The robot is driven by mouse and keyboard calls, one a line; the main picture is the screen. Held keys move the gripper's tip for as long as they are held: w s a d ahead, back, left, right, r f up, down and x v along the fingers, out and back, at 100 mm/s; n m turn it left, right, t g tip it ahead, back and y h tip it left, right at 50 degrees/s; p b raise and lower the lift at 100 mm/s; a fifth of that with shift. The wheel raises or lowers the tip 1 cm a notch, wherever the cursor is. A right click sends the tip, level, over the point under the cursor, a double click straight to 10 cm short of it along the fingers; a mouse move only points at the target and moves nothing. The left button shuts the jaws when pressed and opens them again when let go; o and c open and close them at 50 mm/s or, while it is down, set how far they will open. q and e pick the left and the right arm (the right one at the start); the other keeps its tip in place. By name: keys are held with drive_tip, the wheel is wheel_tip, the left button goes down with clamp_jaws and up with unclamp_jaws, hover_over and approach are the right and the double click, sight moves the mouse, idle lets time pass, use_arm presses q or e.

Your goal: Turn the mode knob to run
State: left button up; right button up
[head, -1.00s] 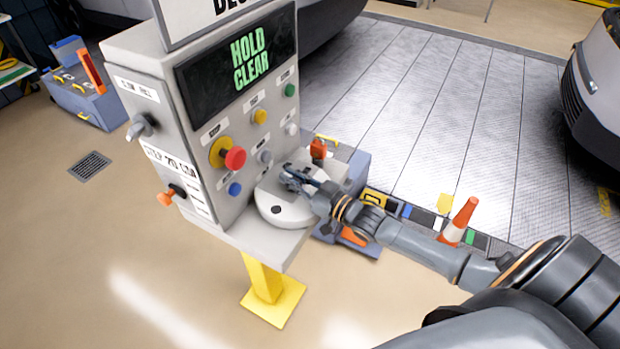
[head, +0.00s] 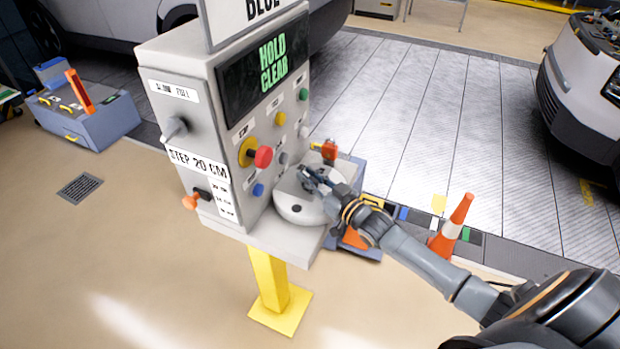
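A grey control box stands on a yellow post. Its front panel carries a small grey knob (head: 283,158), a red mushroom button (head: 263,156) on a yellow base, and several coloured buttons. The labels are too small to read, so I cannot tell if that knob is the mode knob. A grey knob (head: 174,128) also sticks out of the box's left side, under a small label. My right gripper (head: 308,176) is just in front of the panel's lower right, over a round white part (head: 300,209). Its finger gap is unclear. My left gripper is out of view.
The display (head: 265,67) reads "HOLD CLEAR". An orange-tipped lever (head: 191,202) juts from the box's left side. A blue-grey cart (head: 85,125) stands at left. An orange cone (head: 453,228) is behind my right arm. Vehicles stand at the back and right.

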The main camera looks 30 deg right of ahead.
drive_tip(key=shift+o, duration=0.7)
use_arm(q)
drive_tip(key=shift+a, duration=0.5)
use_arm(e)
drive_tip(key=v, duration=1.2)
